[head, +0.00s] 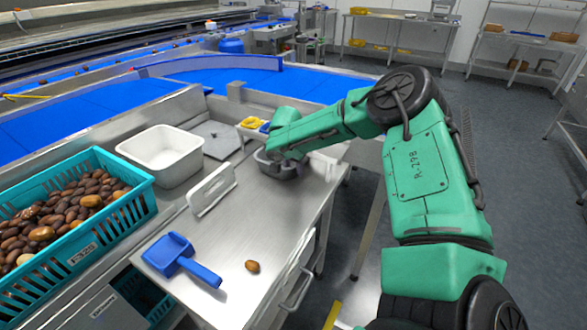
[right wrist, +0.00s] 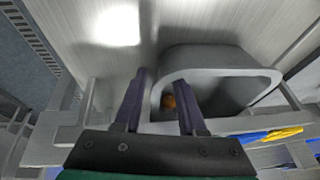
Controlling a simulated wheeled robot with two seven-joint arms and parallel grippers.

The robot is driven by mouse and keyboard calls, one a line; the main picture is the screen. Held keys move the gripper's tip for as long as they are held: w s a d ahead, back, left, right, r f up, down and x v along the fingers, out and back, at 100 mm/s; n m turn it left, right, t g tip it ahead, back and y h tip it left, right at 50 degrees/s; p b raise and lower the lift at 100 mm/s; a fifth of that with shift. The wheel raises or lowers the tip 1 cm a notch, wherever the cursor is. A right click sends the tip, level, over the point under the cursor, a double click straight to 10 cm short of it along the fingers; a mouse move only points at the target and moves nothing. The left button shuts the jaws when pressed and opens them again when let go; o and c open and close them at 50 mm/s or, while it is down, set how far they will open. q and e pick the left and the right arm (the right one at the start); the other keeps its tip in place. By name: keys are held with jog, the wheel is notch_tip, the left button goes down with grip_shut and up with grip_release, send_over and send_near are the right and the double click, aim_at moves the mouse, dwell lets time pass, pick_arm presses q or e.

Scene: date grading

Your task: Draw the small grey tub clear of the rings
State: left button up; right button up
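The small grey tub (head: 283,168) stands at the far right of the steel table, beside my right gripper (head: 284,154). In the right wrist view the tub (right wrist: 222,58) lies under my right gripper (right wrist: 160,88), with a brown date (right wrist: 168,101) inside. The two dark fingers are apart, one outside the tub's left wall and one over its opening; contact with the wall cannot be told. Yellow pieces (head: 252,122) and a blue piece (head: 265,127), possibly the rings, sit in a holder just behind the tub. My left gripper is not in view.
A white tub (head: 163,152), an upright white plate (head: 211,188), a blue scoop (head: 178,252) and a single date (head: 252,266) are on the table. A teal crate (head: 140,205) of dates stands left.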

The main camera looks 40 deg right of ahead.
jog(key=shift+f, duration=0.1)
grip_shut()
dwell(1.4)
